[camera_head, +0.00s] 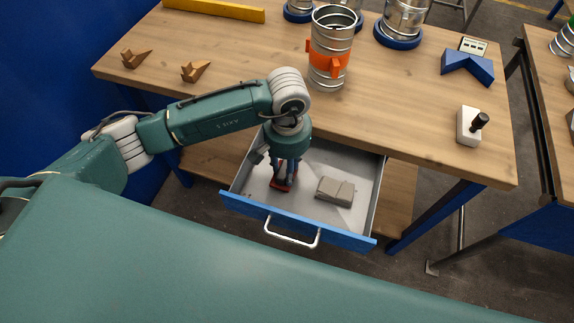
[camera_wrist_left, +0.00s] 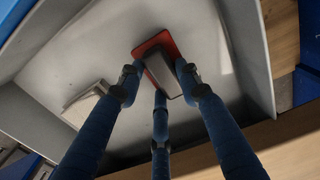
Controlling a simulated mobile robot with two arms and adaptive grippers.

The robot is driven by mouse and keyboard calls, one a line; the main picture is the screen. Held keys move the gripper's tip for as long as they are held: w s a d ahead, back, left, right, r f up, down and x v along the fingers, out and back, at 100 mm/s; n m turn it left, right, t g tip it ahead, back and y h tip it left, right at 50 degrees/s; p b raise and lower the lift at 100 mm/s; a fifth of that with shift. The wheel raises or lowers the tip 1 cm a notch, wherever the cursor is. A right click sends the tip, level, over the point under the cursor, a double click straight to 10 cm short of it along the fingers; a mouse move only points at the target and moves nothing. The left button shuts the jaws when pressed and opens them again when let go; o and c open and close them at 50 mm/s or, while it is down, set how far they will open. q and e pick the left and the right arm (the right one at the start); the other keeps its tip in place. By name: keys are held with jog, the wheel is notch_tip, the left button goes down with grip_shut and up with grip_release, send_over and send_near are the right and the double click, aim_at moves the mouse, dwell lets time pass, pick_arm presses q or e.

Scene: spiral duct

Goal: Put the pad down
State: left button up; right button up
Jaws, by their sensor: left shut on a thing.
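My left gripper (camera_head: 287,178) reaches down into the open drawer (camera_head: 300,228) and is shut on a pad (camera_head: 281,185) with a red face and a grey body. The left wrist view shows the pad (camera_wrist_left: 156,43) between the blue fingers of the left gripper (camera_wrist_left: 160,85), over the grey drawer floor. I cannot tell whether the pad touches the floor. My right gripper is not in view.
A grey block (camera_head: 335,190), seemingly of two pieces, lies in the drawer right of my gripper. Bare floor surrounds it. The workbench (camera_head: 400,100) above holds a duct with an orange clamp (camera_head: 328,62), a white block with a black knob (camera_head: 470,126) and a blue V-block (camera_head: 467,66).

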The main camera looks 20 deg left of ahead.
pick_arm(q)
jog(key=shift+f, duration=0.2)
jog(key=o, duration=1)
jog(key=shift+r, duration=0.1)
jog(key=shift+r+b, duration=1.25)
jog(key=shift+r, duration=4.7)
